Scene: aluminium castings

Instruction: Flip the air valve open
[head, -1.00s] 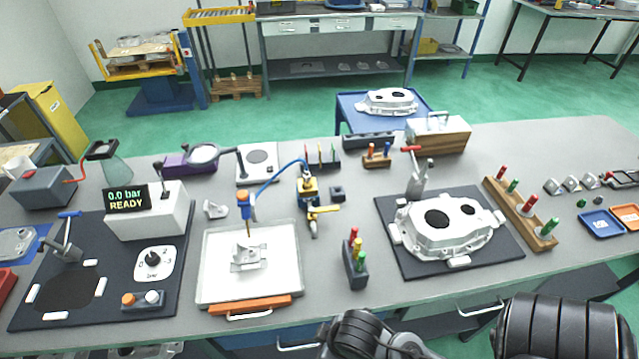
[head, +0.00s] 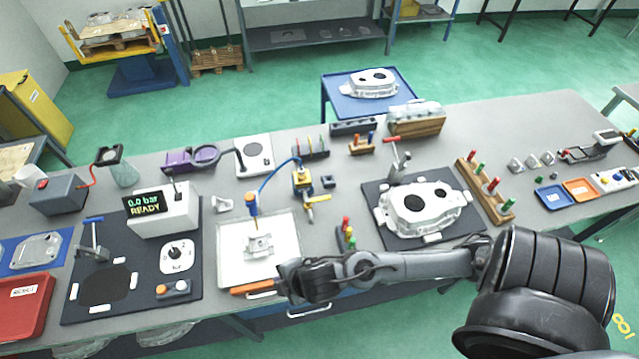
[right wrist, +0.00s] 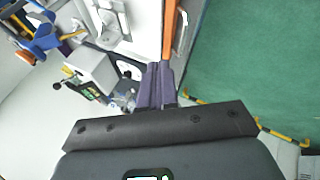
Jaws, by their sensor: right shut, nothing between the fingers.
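The air valve (head: 303,180) is a small yellow-and-blue fitting at the middle of the bench, with a yellow lever (head: 317,199) in front of it and a blue hose arching left. The hose leads to a blue-and-orange nozzle piece (head: 252,203) above the white tray. My right gripper (head: 284,282) is over the tray's front edge, nearer me than the valve and apart from it. In the right wrist view its purple fingers (right wrist: 157,86) are together and empty. Blue and yellow parts (right wrist: 42,38) show at upper left there. My left gripper is not in view.
The white tray (head: 228,258) with an orange handle (head: 254,286) holds a small casting (head: 258,245). The gauge box (head: 165,215) at left reads 0.0 bar READY. Coloured pegs (head: 346,232) stand right of the tray. A large casting (head: 420,208) sits on a dark mat.

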